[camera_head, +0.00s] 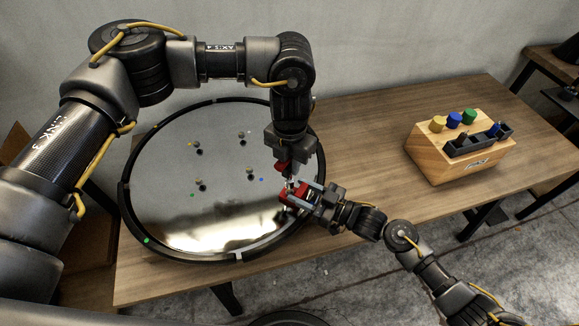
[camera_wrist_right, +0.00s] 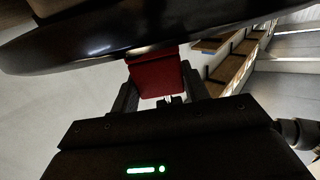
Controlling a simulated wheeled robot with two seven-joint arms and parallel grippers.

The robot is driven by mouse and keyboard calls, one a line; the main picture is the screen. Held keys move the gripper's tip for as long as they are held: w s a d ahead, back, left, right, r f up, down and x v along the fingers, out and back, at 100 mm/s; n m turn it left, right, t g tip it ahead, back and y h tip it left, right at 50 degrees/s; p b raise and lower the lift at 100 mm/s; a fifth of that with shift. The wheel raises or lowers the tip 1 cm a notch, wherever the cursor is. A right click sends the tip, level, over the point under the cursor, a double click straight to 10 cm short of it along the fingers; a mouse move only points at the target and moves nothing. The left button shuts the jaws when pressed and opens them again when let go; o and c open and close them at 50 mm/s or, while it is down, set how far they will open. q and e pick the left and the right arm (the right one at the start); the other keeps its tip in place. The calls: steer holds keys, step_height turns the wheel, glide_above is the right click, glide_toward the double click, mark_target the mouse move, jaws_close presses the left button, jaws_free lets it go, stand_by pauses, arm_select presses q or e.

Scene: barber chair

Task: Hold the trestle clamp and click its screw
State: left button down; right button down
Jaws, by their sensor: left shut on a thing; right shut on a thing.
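The red trestle clamp (camera_head: 293,195) is at the lower right rim of the round disc. My right gripper (camera_head: 311,198) is shut on it from the right. In the right wrist view the red clamp (camera_wrist_right: 157,80) sits between both fingers, against the disc's dark rim. My left gripper (camera_head: 287,160) is above the clamp, pointing down, and shut on a small red tool (camera_head: 283,167). A thin metal part below the tool reaches down to the clamp. The fingers partly hide the tool, and I cannot make out the screw or whether the tip touches it.
The round glossy disc (camera_head: 170,190) with a black rim lies on the wooden table (camera_head: 365,140), with several small pegs on it. A wooden block (camera_head: 430,157) with yellow, blue and green knobs stands at the right. The table between disc and block is clear.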

arm_select(q)
steer(key=shift+r, duration=1)
arm_select(e)
steer(key=c, duration=0.6)
jaws_free()
steer(key=shift+c, duration=0.2)
steer(key=v, duration=1.2)
